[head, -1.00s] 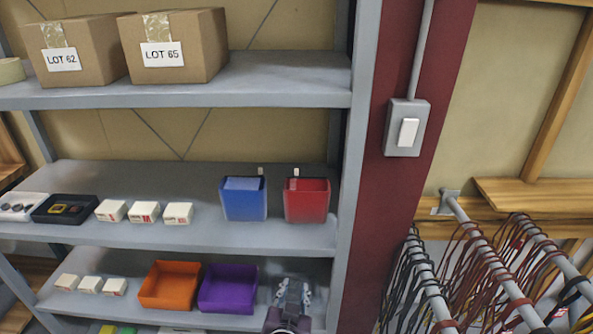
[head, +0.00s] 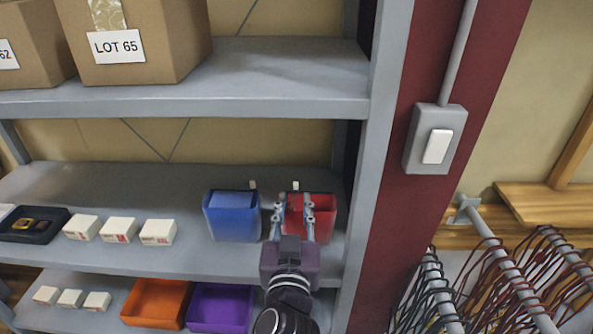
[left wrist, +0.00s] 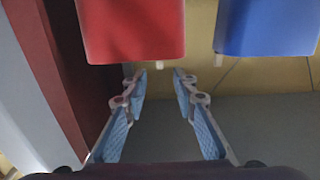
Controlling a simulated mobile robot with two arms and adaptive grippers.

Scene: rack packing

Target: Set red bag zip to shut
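The red bag (head: 323,222) stands upright on the middle shelf, right of the blue bag (head: 233,222). A small white tab (head: 295,185) shows at its upper left corner. My left gripper (head: 293,202) is in front of the red bag's left part and hides some of it. In the left wrist view the red bag (left wrist: 130,30) is at the top left, and its white tab (left wrist: 160,65) appears between my open fingertips (left wrist: 160,73), with a gap on each side. Contact is not visible. I cannot tell how far the zip is closed. My right gripper is not in view.
The rack's grey post (head: 375,150) stands just right of the red bag. White boxes (head: 118,230) are farther left. Orange (head: 155,303) and purple (head: 219,307) bins sit on the shelf below.

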